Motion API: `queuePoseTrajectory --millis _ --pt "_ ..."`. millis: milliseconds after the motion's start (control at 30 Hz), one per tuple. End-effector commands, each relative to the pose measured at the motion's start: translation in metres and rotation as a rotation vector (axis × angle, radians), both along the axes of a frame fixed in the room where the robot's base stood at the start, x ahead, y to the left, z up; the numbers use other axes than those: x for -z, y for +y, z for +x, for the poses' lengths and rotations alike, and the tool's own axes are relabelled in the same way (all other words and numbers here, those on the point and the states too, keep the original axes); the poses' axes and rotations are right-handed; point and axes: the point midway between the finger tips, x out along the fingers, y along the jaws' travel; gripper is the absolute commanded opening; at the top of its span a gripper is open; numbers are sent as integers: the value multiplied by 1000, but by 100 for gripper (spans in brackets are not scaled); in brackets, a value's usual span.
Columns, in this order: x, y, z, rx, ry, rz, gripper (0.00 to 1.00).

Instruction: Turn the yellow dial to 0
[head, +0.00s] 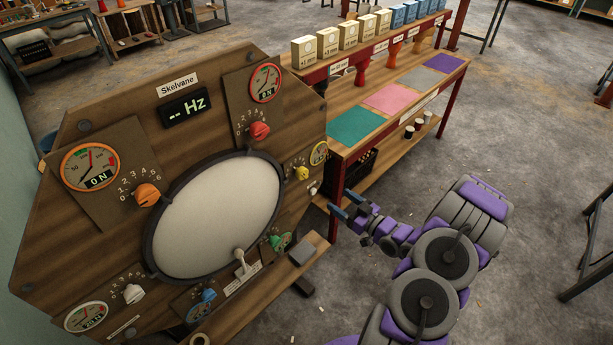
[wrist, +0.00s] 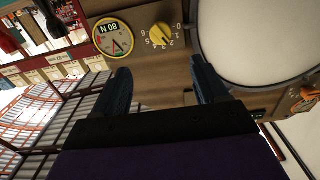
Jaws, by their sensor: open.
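The yellow dial (head: 302,173) is on the right side of the wooden Skelvane panel (head: 120,225), below and left of a round yellow-rimmed gauge (head: 319,153). In the wrist view the dial (wrist: 161,35) is ringed by numbers 0 to 6, with 0 at its right. The number its pointer faces cannot be told surely. The gauge (wrist: 113,38) appears to read 80 N. My gripper (head: 341,202) is open and empty, right of and below the dial in the head view. In the wrist view the dial lies beyond the gap between my fingertips (wrist: 160,66), apart from them.
A large pale drumhead (head: 215,215) fills the panel's middle. Red (head: 260,131), orange (head: 147,195), green (head: 276,242), blue (head: 208,296) and white (head: 133,293) dials surround it. A bench (head: 385,125) with colored mats and boxes stands behind. A ledge (head: 262,280) juts below the panel.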

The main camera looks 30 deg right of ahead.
Motion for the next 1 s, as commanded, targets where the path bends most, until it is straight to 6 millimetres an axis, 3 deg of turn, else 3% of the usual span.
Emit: queuePoseTrajectory --millis 1000 --pt "1 52 139 -3 -2 -5 73"
